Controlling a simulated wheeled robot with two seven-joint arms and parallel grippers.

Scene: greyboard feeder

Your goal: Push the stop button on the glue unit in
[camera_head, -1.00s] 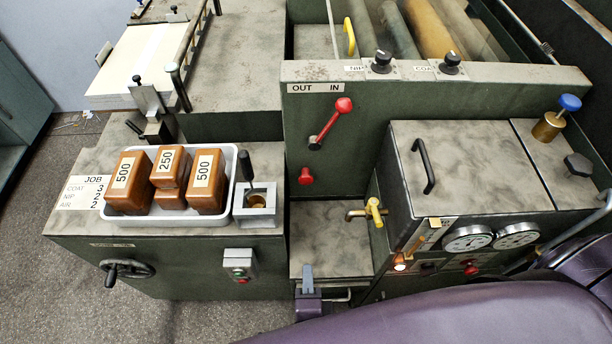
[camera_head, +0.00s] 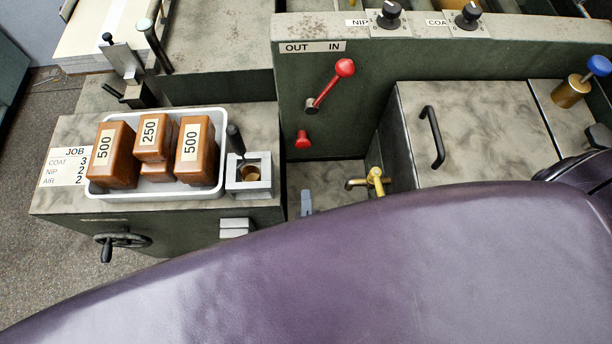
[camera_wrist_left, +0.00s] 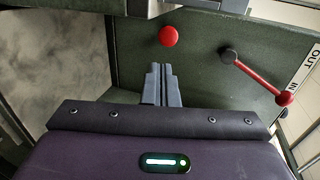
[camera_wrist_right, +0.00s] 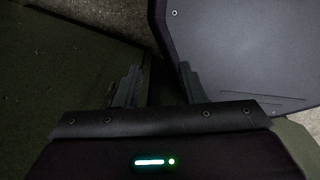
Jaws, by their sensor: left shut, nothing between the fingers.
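A red round button (camera_head: 303,140) stands out from the dark green panel below the red-knobbed lever. I see no label on it. In the left wrist view the red button (camera_wrist_left: 168,36) is just beyond and above my left fingertips (camera_wrist_left: 161,68), with a visible gap. My left gripper is shut and empty. In the head view only its grey fingertips (camera_head: 306,203) show, below the button; my purple arm covers the rest. My right gripper (camera_wrist_right: 158,82) is open and empty in a dark area. The gauge front with another red knob is hidden now.
The red lever (camera_head: 329,85) is close above the button, under the OUT/IN label (camera_head: 312,47). A brass tap (camera_head: 371,182) is to the right. A white tray (camera_head: 160,193) with brown blocks stands left, beside a grey metal holder (camera_head: 249,184).

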